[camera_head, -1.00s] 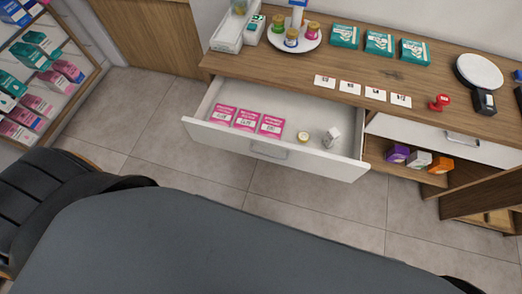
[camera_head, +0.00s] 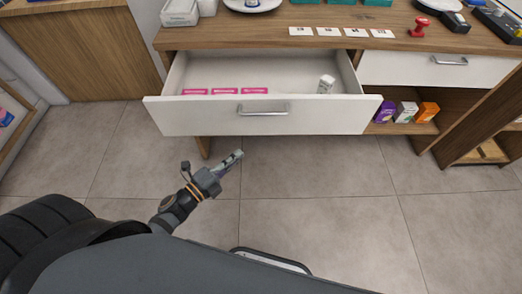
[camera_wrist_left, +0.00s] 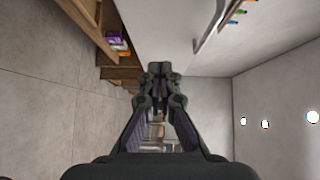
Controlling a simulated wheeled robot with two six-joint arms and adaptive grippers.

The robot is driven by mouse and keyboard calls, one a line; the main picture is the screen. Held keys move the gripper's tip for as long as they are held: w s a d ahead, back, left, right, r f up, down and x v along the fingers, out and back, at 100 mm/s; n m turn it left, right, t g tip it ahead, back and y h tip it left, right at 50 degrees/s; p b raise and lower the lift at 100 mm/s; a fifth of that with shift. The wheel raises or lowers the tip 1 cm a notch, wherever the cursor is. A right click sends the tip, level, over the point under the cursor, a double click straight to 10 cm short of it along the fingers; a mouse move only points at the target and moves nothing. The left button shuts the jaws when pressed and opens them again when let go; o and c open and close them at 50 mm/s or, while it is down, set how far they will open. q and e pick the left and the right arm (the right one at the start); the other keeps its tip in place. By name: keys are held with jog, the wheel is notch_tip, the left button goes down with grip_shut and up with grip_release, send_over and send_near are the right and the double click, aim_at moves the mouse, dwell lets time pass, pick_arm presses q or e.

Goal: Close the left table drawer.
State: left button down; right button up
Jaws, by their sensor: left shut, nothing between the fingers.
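The left table drawer (camera_head: 200,118) is pulled open, with its white front and a metal bar handle (camera_head: 263,109) facing me. Pink boxes (camera_head: 225,91) and a small white bottle (camera_head: 326,84) lie inside it. My left gripper (camera_head: 238,156) is shut and empty, in front of and below the drawer front, left of the handle and apart from it. In the left wrist view my left gripper (camera_wrist_left: 158,70) points along the white drawer front (camera_wrist_left: 175,30), with the handle (camera_wrist_left: 212,28) at the upper right. My right gripper is not in view.
The wooden counter (camera_head: 260,38) carries white cards, a red stamp (camera_head: 421,27) and a plate. A closed drawer (camera_head: 420,70) sits to the right, above a shelf with purple, white and orange boxes (camera_head: 406,112). The tiled floor (camera_head: 330,200) before the counter is clear.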

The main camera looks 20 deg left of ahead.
pick_arm(q)
jog(key=d+r, duration=0.1)
jog(key=p, duration=0.3)
send_near(269, 120)
jog(key=w+d, duration=0.1)
jog(key=d, duration=0.3)
jog(key=w, duration=0.1)
jog(key=w+a, duration=0.1)
jog(key=w, duration=0.1)
jog(key=shift+w+m, duration=0.15)
jog(key=shift+m, duration=0.15)
jog(key=shift+w+a, duration=0.1)
jog(key=shift+w, duration=0.3)
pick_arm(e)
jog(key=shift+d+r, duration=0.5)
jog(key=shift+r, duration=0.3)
pick_arm(q)
jog(key=shift+w, duration=0.1)
